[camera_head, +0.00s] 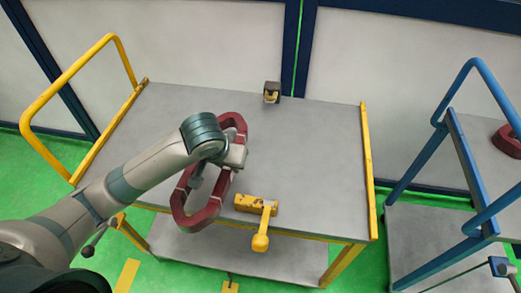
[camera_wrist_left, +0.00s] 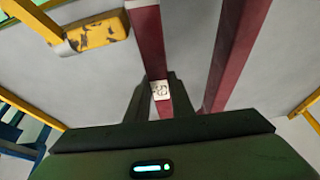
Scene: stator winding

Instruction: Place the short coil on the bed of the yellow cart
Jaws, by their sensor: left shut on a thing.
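The red coil, which I take to be the short coil (camera_head: 200,217), is an elongated closed loop. My left gripper (camera_head: 231,158) is shut on one of its long sides. The coil is over the front left part of the grey bed of the yellow cart (camera_head: 315,150), its lower end reaching past the front edge in the picture. Whether it touches the bed is unclear. In the left wrist view the fingers (camera_wrist_left: 160,92) pinch one red side of the coil (camera_wrist_left: 148,40), at a pale label; the other side runs alongside. My right gripper is not in view.
A worn yellow block with a knobbed lever (camera_head: 256,205) is at the bed's front edge, right of the coil. A small black-and-yellow piece (camera_head: 271,92) is at the back edge. The bed's right half is clear. A blue cart (camera_head: 462,160) stands right, bearing another red coil (camera_head: 508,141).

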